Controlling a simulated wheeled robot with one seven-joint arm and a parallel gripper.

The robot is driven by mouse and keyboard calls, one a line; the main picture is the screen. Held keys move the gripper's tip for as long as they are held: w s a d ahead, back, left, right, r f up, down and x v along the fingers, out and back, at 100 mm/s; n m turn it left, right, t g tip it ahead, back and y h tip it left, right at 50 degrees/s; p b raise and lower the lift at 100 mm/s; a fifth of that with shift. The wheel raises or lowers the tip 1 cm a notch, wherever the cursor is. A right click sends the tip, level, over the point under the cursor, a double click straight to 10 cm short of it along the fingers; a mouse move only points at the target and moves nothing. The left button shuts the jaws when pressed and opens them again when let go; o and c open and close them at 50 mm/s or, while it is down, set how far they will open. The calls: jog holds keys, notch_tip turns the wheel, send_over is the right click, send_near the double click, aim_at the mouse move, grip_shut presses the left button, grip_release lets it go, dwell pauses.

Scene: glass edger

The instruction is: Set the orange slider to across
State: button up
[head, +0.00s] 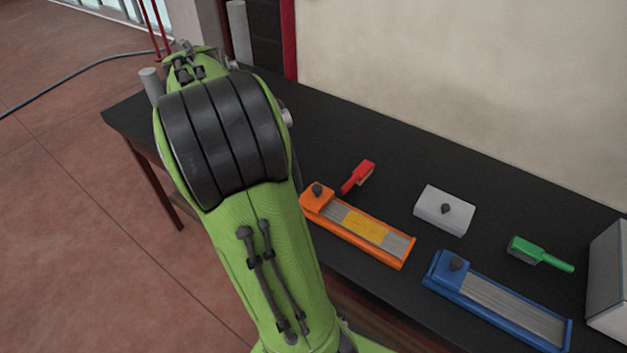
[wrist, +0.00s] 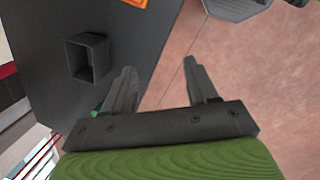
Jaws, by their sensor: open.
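The orange slider (head: 391,257) lies on the black table in the head view. It is a long orange tray with a grey track and a yellow patch (head: 367,226) about mid-track. Its orange block with a dark knob (head: 317,189) sits at the left end. A small orange piece (wrist: 137,2) shows at the top edge of the wrist view, probably part of it. My gripper (wrist: 168,82) is open and empty in the wrist view, over the table edge and the floor, apart from the slider. In the head view my arm hides the gripper.
A blue slider (head: 510,305) lies right of the orange one. A red brush (head: 358,177), a white block with a knob (head: 444,210), a green brush (head: 540,254) and a white box (head: 608,275) are also on the table (head: 400,150). A dark open box (wrist: 88,58) shows in the wrist view.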

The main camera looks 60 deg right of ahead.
aim_at(317, 187)
jog(key=s+d+f+n+g, duration=0.1)
jog(key=d+f+g, duration=0.15)
jog(key=d, duration=0.35)
jog(key=s+d+f+n+g, duration=0.1)
jog(key=s+d+f+n, duration=0.15)
jog(key=d, duration=0.35)
jog(key=shift+m, duration=0.45)
jog(key=x, duration=0.5)
jog(key=b+x, duration=0.1)
jog(key=x, duration=0.4)
jog(key=w+x, duration=0.1)
jog(key=x, duration=0.5)
jog(key=shift+w+a+f, duration=0.1)
jog(key=shift+a+f, duration=0.05)
jog(key=shift+f, duration=0.1)
jog(key=shift+c, duration=0.3)
grip_shut()
jog(key=shift+r, duration=0.1)
